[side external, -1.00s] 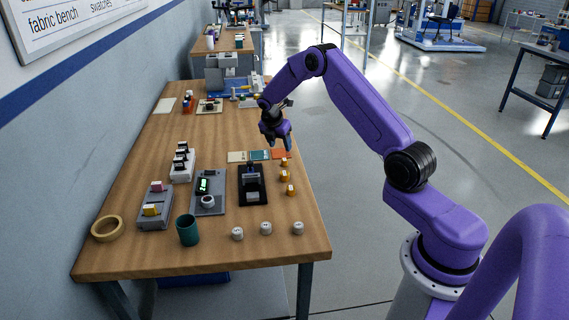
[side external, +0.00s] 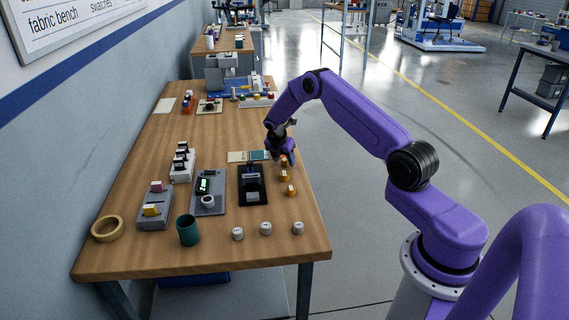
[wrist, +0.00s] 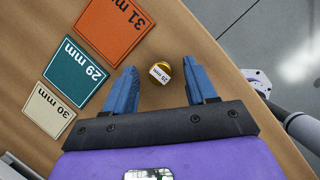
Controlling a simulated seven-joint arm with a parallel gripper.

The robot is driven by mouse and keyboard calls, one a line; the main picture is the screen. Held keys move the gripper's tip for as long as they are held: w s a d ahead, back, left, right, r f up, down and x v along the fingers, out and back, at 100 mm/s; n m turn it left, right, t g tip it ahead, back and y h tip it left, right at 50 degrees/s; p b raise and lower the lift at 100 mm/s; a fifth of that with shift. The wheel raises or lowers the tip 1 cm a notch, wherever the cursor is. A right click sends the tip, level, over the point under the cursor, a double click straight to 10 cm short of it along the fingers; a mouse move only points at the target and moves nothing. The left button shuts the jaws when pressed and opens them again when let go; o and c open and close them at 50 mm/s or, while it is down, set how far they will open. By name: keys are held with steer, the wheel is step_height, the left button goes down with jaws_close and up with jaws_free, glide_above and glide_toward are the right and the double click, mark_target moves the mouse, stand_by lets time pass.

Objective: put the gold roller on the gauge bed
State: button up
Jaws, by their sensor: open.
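A gold roller (wrist: 161,72) with a white label lies on the table between my gripper's fingertips in the wrist view. My gripper (wrist: 163,76) is open, its blue fingers on either side of the roller and not visibly closed on it. In the side view my gripper (side external: 284,157) hangs low at the right table edge, over the farthest of three small gold pieces (side external: 284,162). The other two, a middle one (side external: 284,176) and a near one (side external: 291,190), stand nearer the camera. A black fixture (side external: 252,190) and a grey fixture with a lit display (side external: 208,195) stand left; I cannot tell which is the gauge bed.
Orange (wrist: 112,28), teal (wrist: 75,70) and cream (wrist: 48,109) marked cards lie beside my gripper. Several white cylinders, including one at the right (side external: 298,228), a green cup (side external: 188,230) and a tape ring (side external: 108,228) are at the table's front.

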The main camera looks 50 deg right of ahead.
steer(key=c, duration=1)
jaws_close()
steer(key=shift+r, duration=0.2)
